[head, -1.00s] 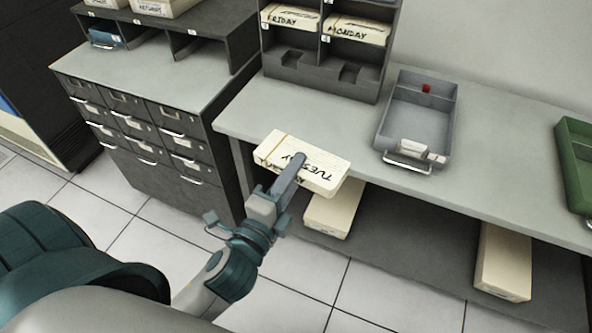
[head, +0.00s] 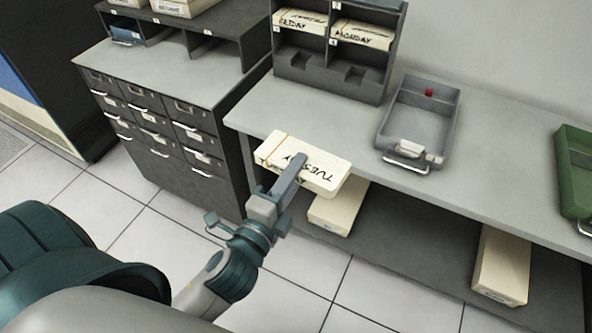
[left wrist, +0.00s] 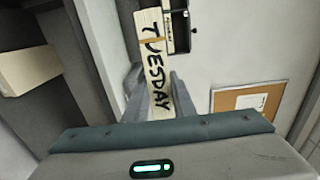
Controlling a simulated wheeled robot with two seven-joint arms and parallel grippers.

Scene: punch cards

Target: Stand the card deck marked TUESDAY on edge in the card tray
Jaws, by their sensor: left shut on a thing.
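The cream card deck marked TUESDAY (head: 322,166) lies flat in my left gripper (head: 296,168), at the front edge of the grey bench. One finger shows across its top, and the gripper is shut on it. In the left wrist view the deck (left wrist: 155,68) runs away from the gripper, its lettering clear. The grey card tray (head: 417,119) sits on the bench to the right of the deck, with a red piece inside at the back and white labels and a handle at the front. My right gripper is not in view.
A dark pigeonhole rack (head: 333,68) holding FRIDAY and MONDAY decks stands behind. A green tray (head: 575,165) is at the far right. Cream boxes (head: 502,265) sit below the bench. A drawer cabinet (head: 160,125) stands left. Bench between rack and grey tray is bare.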

